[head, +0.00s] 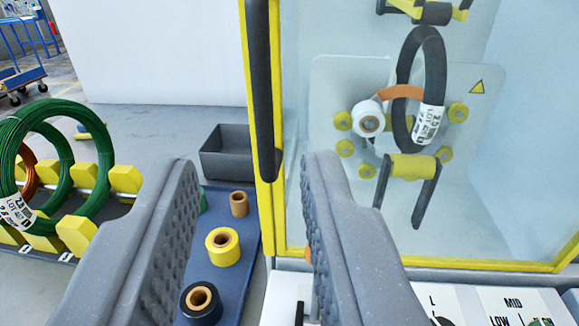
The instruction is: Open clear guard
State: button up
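The clear guard (420,258) is a see-through pane with a yellow frame, on the right in the head view. It looks shut over the wrapping station. A long dark vertical handle (262,90) runs along the frame's left edge. My gripper (250,170) is open, with its two grey ribbed fingers wide apart and nothing between their tips. In the picture the handle's lower end lies between the fingertips, with the handle closer to the right finger. I cannot tell how far beyond the tips it is. No contact shows.
Behind the guard, a black coil (425,70) stands among yellow rollers with a white roll (369,120). At left, green coils (103,150) stand on a rack with yellow blocks. A blue mat (235,262) holds tape rolls beside a grey bin (228,155). A control panel (500,300) sits below.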

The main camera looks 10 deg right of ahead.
aim_at(261, 95)
jog(key=w, duration=0.4)
jog(key=w+d+f, duration=0.1)
jog(key=w, duration=0.4)
jog(key=w+p, duration=0.1)
jog(key=w, duration=0.3)
jog(key=shift+w+d+f, duration=0.2)
jog(key=shift+d+f, duration=0.05)
jog(key=shift+d, duration=0.15)
grip_shut()
